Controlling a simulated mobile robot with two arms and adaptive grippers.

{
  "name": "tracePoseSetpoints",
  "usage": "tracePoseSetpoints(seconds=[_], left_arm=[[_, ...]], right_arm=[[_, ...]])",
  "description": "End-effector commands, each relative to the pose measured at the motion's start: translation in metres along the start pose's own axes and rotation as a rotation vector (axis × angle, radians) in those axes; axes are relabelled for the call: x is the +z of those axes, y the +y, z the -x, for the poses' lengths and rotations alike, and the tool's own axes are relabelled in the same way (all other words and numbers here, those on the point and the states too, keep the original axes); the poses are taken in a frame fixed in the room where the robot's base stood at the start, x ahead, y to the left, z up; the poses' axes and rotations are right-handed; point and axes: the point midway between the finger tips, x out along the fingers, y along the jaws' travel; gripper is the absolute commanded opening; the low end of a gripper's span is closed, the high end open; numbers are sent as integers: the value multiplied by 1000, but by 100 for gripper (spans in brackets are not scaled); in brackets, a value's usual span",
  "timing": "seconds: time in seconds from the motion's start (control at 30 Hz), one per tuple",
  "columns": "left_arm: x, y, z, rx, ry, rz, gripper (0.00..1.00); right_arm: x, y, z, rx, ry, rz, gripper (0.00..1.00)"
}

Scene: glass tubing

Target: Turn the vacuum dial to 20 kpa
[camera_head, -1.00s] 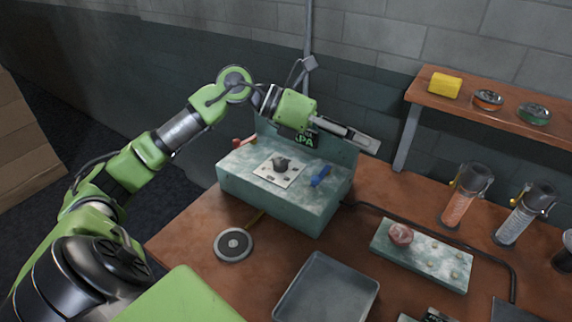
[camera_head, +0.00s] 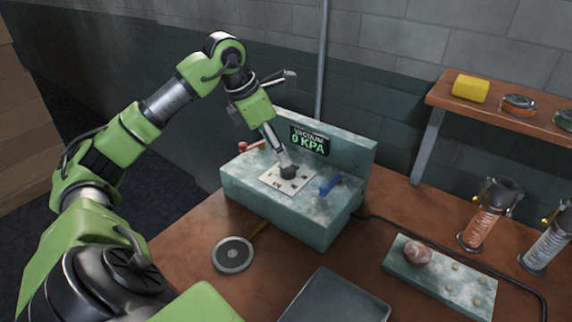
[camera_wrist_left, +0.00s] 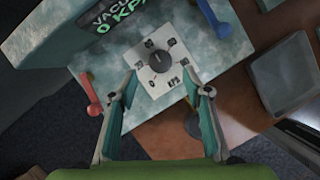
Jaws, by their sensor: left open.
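The vacuum dial is a dark round knob (camera_head: 288,172) on a white plate (camera_head: 272,180) on top of the teal vacuum box (camera_head: 290,222). The box's display (camera_head: 309,141) reads "VACUUM 0 KPA". My left gripper (camera_head: 281,156) points down at the dial from above in the head view, its tips close to the knob. In the left wrist view the fingers are open (camera_wrist_left: 162,85), spread to either side of the white plate, with the knob (camera_wrist_left: 160,61) just beyond them and not gripped. Contact is not visible. My right gripper is not in view.
A red lever (camera_head: 250,147) and a blue lever (camera_head: 330,184) flank the dial on the box. A round grey disc (camera_head: 233,254), a grey tray (camera_head: 335,300) and a teal block (camera_head: 440,275) lie on the brown table. Glass cylinders stand at the right.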

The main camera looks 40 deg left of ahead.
Motion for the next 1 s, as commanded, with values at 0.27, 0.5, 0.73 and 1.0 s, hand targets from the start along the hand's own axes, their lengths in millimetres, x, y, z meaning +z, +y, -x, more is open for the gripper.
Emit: tracePoseSetpoints(seconds=[0.27,0.5,0.73,1.0], left_arm=[[1,-1,-47,-4,-2,2,45],[0,0,-61,-1,-2,1,45],[0,0,-61,-1,-2,0,45],[0,0,-61,0,-2,1,7]], right_arm=[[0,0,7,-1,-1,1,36],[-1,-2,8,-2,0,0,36],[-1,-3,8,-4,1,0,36],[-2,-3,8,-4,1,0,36]])
